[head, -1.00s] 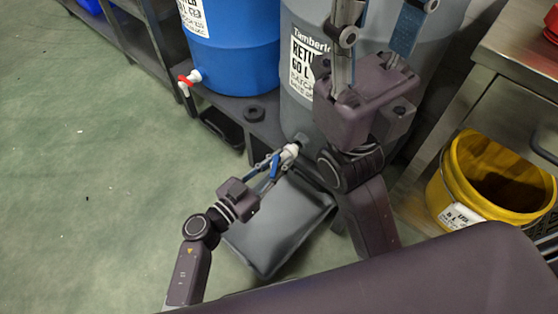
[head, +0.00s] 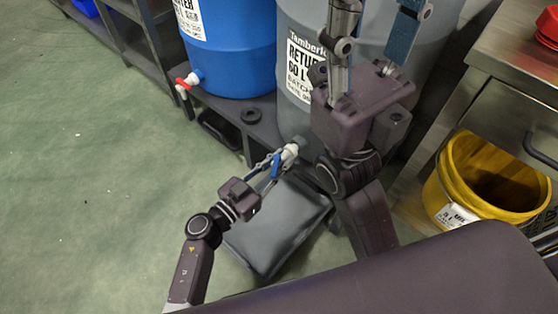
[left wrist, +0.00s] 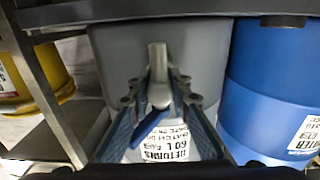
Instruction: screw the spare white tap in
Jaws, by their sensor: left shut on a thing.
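The white tap (head: 290,151) with a blue lever (head: 276,164) is at the low front of the grey barrel (head: 296,112). My left gripper (head: 268,168) is shut on the tap from the lower left. In the left wrist view the tap's pale body (left wrist: 158,62) and blue lever (left wrist: 150,126) lie between the two fingers. The tap's end meets or nearly meets the barrel's outlet; I cannot tell how far it is in. My right gripper (head: 378,30) is raised in front of the grey barrel, its fingers spread wide and empty.
A blue barrel (head: 232,55) with a red-handled tap (head: 187,82) stands to the left on the dark low stand (head: 222,104). A grey bin (head: 275,225) is below the tap. A yellow bucket (head: 447,200) stands right.

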